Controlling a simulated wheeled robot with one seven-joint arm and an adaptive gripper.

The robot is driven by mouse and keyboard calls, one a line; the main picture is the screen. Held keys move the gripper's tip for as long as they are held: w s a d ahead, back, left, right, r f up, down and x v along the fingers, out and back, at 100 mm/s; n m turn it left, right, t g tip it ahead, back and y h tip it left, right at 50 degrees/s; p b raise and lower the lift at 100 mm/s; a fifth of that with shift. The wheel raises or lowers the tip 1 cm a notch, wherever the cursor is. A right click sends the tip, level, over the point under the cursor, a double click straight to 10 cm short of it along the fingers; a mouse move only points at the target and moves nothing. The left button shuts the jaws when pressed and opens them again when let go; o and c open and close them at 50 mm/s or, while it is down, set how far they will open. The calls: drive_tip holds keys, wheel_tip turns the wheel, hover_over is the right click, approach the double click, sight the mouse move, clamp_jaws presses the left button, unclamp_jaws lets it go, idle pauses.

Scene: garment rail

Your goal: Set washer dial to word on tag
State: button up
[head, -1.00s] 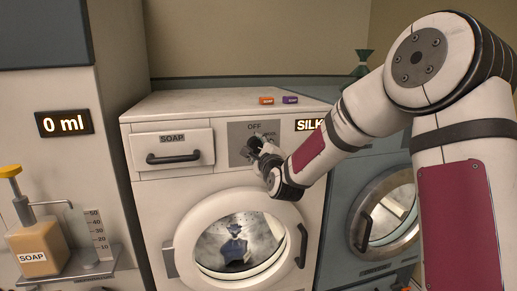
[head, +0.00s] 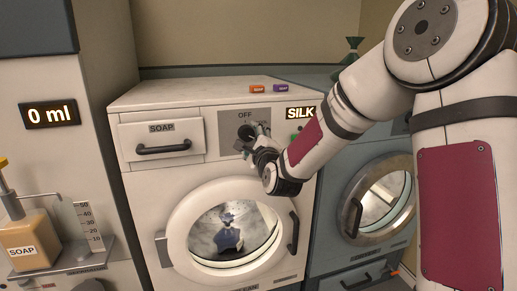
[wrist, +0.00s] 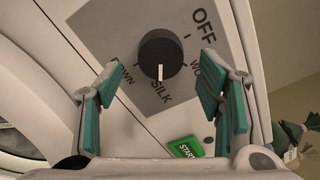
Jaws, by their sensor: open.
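The washer dial (wrist: 161,55) is a black round knob on a grey panel marked OFF, WOOL, SILK and DOWN, partly covered by my fingers. Its white pointer line is at SILK. It also shows in the head view (head: 245,132), and the lit display (head: 300,113) on the washer reads SILK. My gripper (wrist: 162,78) is open, its teal-padded fingers on either side and short of the dial, apart from it. In the head view my gripper (head: 258,140) is in front of the panel. A blue item (head: 229,232) shows behind the door glass; I cannot read any tag.
A green START button (wrist: 186,147) is below the dial labels. A soap drawer (head: 160,138) is left of the panel. Orange (head: 257,89) and purple (head: 281,88) soap packs lie on top. A soap pump bottle (head: 25,235) stands far left by a 0 ml display (head: 50,114).

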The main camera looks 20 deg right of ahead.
drive_tip(key=s, duration=0.8)
drive_tip(key=shift+s, duration=0.4)
drive_tip(key=s+r+n+g+p, duration=0.3)
drive_tip(key=s+n+g, duration=0.4)
drive_tip(key=s+n, duration=0.5)
drive_tip(key=s+r+n+g+p, duration=0.3)
drive_tip(key=s+n, duration=0.9)
drive_tip(key=s, duration=1.7)
drive_tip(key=g+p, duration=0.3)
drive_tip(key=shift+r+g, duration=0.2)
drive_tip(key=shift+g, duration=0.2)
